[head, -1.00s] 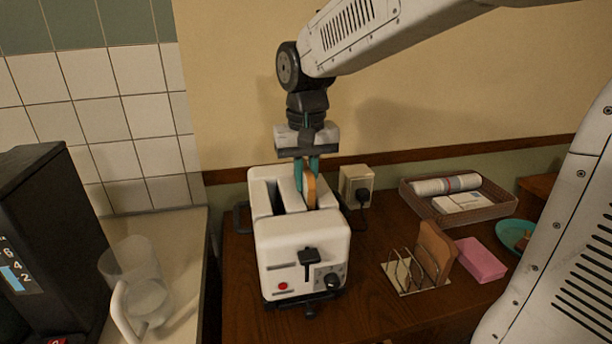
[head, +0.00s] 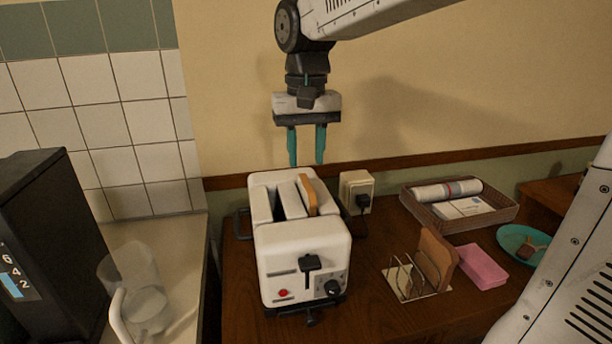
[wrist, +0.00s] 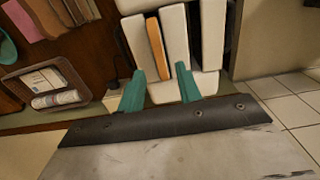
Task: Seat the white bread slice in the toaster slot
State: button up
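The white toaster (head: 302,242) stands on the wooden counter with its lever and knob facing me. The bread slice (head: 309,196) stands upright in the toaster's right slot, its top edge showing above the rim; the part inside the slot is hidden. It shows as an orange-brown strip in the wrist view (wrist: 157,48). The left slot looks dark and empty. My gripper (head: 306,160) is above and behind the toaster, with its teal fingers apart and nothing between them. In the wrist view my open gripper (wrist: 158,85) points toward the toaster, clear of the slice.
A rack with a brown slice (head: 436,259), a pink block (head: 481,266), a wicker tray (head: 480,225) and a teal plate (head: 512,239) are to the right. An outlet (head: 355,188) is behind the toaster. A glass jug (head: 140,290) and a black appliance (head: 45,250) are left.

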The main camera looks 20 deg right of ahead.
notch_tip(320, 180, up, 5)
jog(key=shift+n+t, duration=0.4)
jog(key=shift+n, duration=0.1)
jog(key=s+f, duration=0.1)
jog(key=s, duration=0.3)
jog(key=s+d+f, duration=0.1)
jog(key=s+f, duration=0.1)
jog(key=s, duration=0.2)
jog(key=s+d+f, duration=0.1)
jog(key=s+f, duration=0.1)
jog(key=s, duration=0.3)
jog(key=shift+d, duration=0.1)
jog(key=s+f+n, duration=0.1)
jog(key=s+f, duration=0.7)
jog(key=s, duration=0.1)
jog(key=shift+d+t, duration=0.3)
jog(key=shift+d, duration=0.15)
jog(key=shift+d, duration=0.1)
